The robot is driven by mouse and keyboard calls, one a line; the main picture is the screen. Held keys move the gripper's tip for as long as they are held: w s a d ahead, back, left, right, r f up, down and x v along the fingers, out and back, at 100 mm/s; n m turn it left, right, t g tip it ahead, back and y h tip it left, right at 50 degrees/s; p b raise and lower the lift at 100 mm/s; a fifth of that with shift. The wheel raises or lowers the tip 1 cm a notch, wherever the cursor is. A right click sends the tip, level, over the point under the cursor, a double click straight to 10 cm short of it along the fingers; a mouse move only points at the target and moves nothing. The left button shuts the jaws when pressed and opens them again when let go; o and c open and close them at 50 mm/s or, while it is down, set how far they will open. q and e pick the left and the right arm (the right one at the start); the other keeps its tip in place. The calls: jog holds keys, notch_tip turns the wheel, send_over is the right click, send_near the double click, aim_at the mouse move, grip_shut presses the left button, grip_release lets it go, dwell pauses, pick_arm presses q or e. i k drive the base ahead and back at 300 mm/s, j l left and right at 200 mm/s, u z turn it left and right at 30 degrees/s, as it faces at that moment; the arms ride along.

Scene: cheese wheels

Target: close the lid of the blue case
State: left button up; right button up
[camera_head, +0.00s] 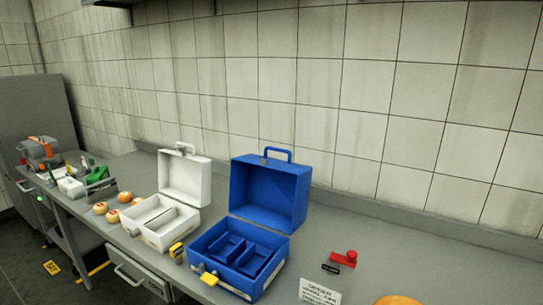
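The base shows an empty-looking inside with dividers. A yellow latch or tag (208,276) sits at the front of the base. Neither of my grippers is in view.
A white case (158,222) with its lid open stands just left of the blue case. Round cheeses (112,215) lie further left. A red object (344,259), a white sign (319,293) and a yellow round thing (398,300) are to the right. The tiled wall is behind.

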aim_at(269, 192)
jog(key=j+u, duration=0.35)
jog(key=i+j+u, duration=0.1)
jog(key=j+u, duration=0.25)
